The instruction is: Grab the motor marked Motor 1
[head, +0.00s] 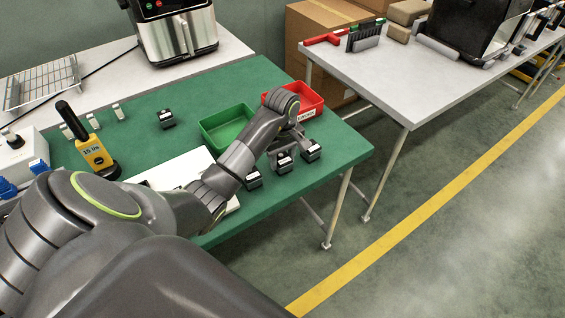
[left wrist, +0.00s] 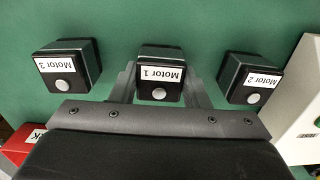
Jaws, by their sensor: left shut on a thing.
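The motor marked Motor 1 (left wrist: 160,76) is a small dark block with a white label and a round silver button, in the middle of the left wrist view. My left gripper (left wrist: 161,88) has one finger on each side of it and is shut on it. In the head view Motor 1 (head: 284,164) is the middle block of a row, partly under my left gripper (head: 286,150). Motor 3 (left wrist: 67,66) and Motor 2 (left wrist: 250,80) stand on either side, apart from the fingers. My right gripper is not in view.
A green bin (head: 226,140) and a red bin (head: 316,103) stand behind the row on the green mat (head: 190,92). Another dark block (head: 166,118) and a yellow device (head: 95,152) are further left. A white panel (head: 170,174) lies left of the motors.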

